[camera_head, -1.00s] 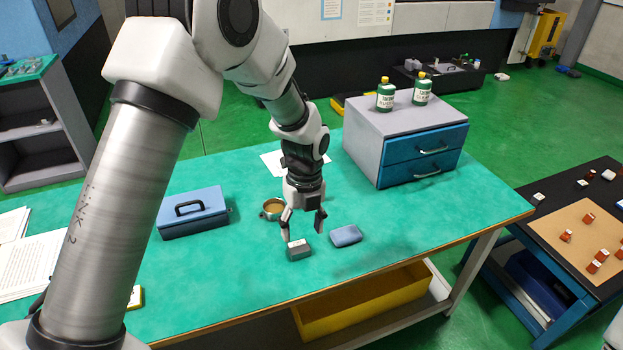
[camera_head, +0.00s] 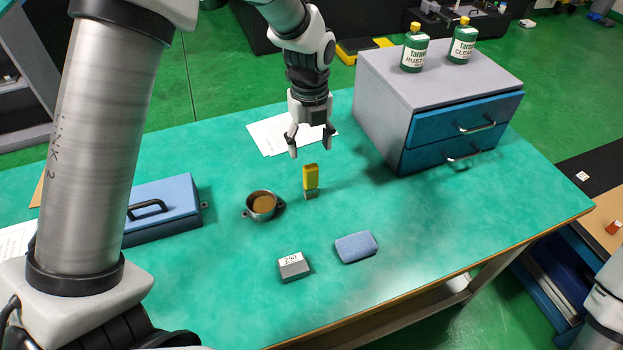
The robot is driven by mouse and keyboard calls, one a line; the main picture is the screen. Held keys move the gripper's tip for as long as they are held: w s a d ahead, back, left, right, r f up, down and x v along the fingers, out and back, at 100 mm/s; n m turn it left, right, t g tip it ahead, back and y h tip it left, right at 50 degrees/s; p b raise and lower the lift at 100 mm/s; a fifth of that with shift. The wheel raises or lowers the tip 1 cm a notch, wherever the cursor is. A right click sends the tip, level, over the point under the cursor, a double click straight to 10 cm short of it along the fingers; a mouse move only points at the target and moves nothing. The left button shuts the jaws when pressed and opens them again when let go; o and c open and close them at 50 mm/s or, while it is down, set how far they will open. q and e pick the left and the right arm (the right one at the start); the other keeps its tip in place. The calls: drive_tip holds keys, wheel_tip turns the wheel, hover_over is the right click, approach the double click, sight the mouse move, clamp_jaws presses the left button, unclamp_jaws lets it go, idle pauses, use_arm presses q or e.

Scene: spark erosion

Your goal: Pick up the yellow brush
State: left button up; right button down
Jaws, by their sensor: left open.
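The yellow brush (camera_head: 311,177) stands upright on the green table, with a yellow upper part and a grey-green lower end. My left gripper (camera_head: 311,150) is open and empty. In the picture its fingertips are just above the top of the brush, one to each side; I cannot tell the exact gap in depth. My right gripper is not in view.
A small round pot (camera_head: 262,205) stands left of the brush. A grey block marked 250 (camera_head: 293,267) and a blue sponge-like block (camera_head: 356,247) lie nearer. A blue box (camera_head: 165,210) is at left. A grey drawer cabinet (camera_head: 400,92) with green bottles stands at right.

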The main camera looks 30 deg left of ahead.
sight(311, 167)
use_arm(q)
drive_tip(key=f, duration=0.3)
drive_tip(key=f+p, duration=0.1)
drive_tip(key=f, duration=0.3)
drive_tip(key=shift+s+d+f, duration=0.2)
drive_tip(key=shift+f, duration=0.1)
drive_tip(key=shift+w+f, duration=0.1)
drive_tip(key=shift+f, duration=0.15)
drive_tip(key=shift+r, duration=0.1)
clamp_jaws()
